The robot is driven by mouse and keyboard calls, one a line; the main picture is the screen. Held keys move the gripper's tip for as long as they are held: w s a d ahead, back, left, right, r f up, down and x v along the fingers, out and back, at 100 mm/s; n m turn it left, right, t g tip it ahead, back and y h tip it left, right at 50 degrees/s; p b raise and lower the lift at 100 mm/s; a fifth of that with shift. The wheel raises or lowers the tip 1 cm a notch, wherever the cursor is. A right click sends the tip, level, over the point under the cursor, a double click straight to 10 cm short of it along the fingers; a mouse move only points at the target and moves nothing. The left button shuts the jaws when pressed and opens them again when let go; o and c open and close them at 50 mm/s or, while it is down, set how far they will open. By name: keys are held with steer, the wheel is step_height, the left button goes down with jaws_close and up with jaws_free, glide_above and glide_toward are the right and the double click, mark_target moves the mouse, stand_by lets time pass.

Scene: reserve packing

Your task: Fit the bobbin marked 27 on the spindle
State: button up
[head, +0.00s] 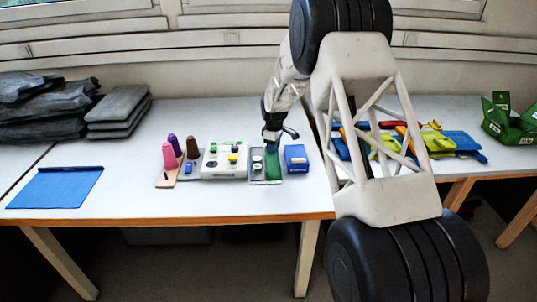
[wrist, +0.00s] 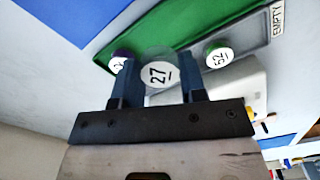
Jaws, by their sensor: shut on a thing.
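My gripper (wrist: 160,88) is shut on a bobbin with a round white label reading 27 (wrist: 157,75), held between its two fingers. A third, dark-sided bobbin (wrist: 117,62) is partly hidden behind the left finger. I cannot tell whether the held bobbin touches the tray. A white unit (head: 225,172) with green and yellow parts stands left of the tray; I cannot make out a spindle.
A blue box (head: 297,160) is right of the tray. A label reading EMPTY (wrist: 278,20) is on the tray rim. A blue mat (head: 56,188) lies at far left.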

steer(key=w+d+m, duration=0.1)
steer(key=w+m, duration=0.1)
steer(key=w+d+m, duration=0.2)
steer(key=w, duration=0.1)
steer(key=w+d+r+m, duration=0.1)
steer(key=w+d+m, duration=0.1)
steer(key=m, duration=0.1)
steer(key=shift+w, duration=0.35)
steer(key=shift+w+d+m, duration=0.35)
steer(key=shift+w+m, duration=0.35)
steer(key=s+a+r+n, duration=0.1)
steer(key=s+a+n, duration=0.4)
steer(key=a, duration=0.5)
steer(key=s+a+r+n, duration=0.1)
steer(key=s+a+n, duration=0.3)
steer(key=a, duration=0.7)
steer(key=s+a+r+n, duration=0.2)
steer(key=s+a+n, duration=0.3)
steer(key=a, duration=0.5)
steer(key=shift+s+a+n, duration=0.2)
steer(key=shift+s+n, duration=0.1)
steer(key=shift+n, duration=0.5)
steer(key=shift+f, duration=0.2)
steer(key=shift+f, duration=1.9)
steer(key=shift+f, duration=1.05)
